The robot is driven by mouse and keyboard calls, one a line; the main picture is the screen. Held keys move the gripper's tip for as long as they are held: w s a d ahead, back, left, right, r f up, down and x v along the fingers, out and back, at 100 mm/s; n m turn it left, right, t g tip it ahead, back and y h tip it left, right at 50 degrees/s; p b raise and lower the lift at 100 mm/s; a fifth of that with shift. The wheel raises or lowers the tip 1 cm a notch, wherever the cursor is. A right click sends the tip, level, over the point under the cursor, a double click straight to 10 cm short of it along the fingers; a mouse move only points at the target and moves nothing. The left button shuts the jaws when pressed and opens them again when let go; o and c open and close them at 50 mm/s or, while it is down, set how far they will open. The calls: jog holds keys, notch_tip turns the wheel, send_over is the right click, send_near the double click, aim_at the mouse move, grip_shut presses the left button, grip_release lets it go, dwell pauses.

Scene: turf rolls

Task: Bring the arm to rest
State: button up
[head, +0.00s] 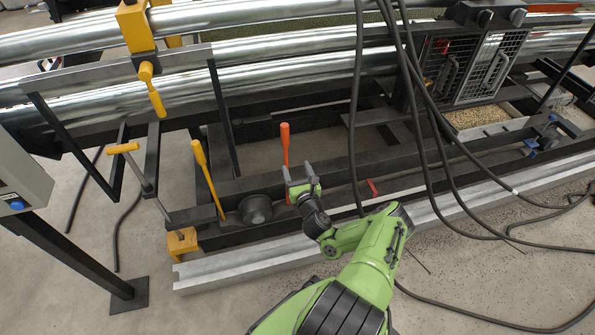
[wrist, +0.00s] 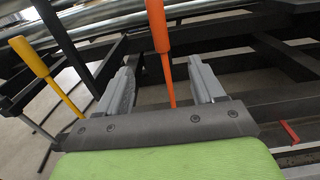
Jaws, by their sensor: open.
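My gripper (head: 297,174) is at the end of my green arm, in the middle of the head view, in front of the machine frame. Its two grey jaws are apart; they also show in the wrist view (wrist: 160,82). An orange-handled lever (head: 285,145) stands upright at the jaws. In the wrist view the orange lever (wrist: 161,30) appears between the two jaws, with gaps on both sides. I cannot tell how deep between them it stands. Nothing is held.
A yellow lever (head: 207,178) stands left of my gripper. A yellow T-handle (head: 124,149) is farther left. Black hoses (head: 420,110) hang to the right. Shiny metal rollers (head: 290,52) run across the back. A grey control box (head: 18,180) stands at the left edge.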

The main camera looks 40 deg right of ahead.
dwell(0.3)
jog(key=w+a+r+n+t+y, duration=0.2)
jog(key=w+a+r+n+y, duration=0.3)
jog(key=a+r+n+y, duration=0.4)
jog(key=s+a+r+n+g+y, duration=0.2)
jog(key=a+r+n+g+y, duration=0.25)
jog(key=a+n, duration=0.6)
jog(key=s+a+r+n+g+y, duration=0.1)
jog(key=a+r+n+g+y, duration=0.4)
jog(key=a+n, duration=0.6)
jog(key=s+d+r+n+g+h, duration=0.1)
jog(key=s+r+n+h, duration=0.35)
jog(key=s, duration=0.45)
jog(key=s+r+n+g+h, duration=0.1)
jog(key=s+r+n+h, duration=0.3)
jog(key=s, duration=0.6)
jog(key=s+d+r+n+g+h, duration=0.1)
jog(key=s+r+n+h, duration=0.1)
jog(key=s+r, duration=0.55)
notch_tip(320, 180, up, 15)
jog(key=s+p, duration=0.2)
jog(key=p, duration=1.4)
jog(key=shift+f+p, duration=0.15)
jog(key=shift+p, duration=0.25)
jog(key=shift+s+a, duration=0.1)
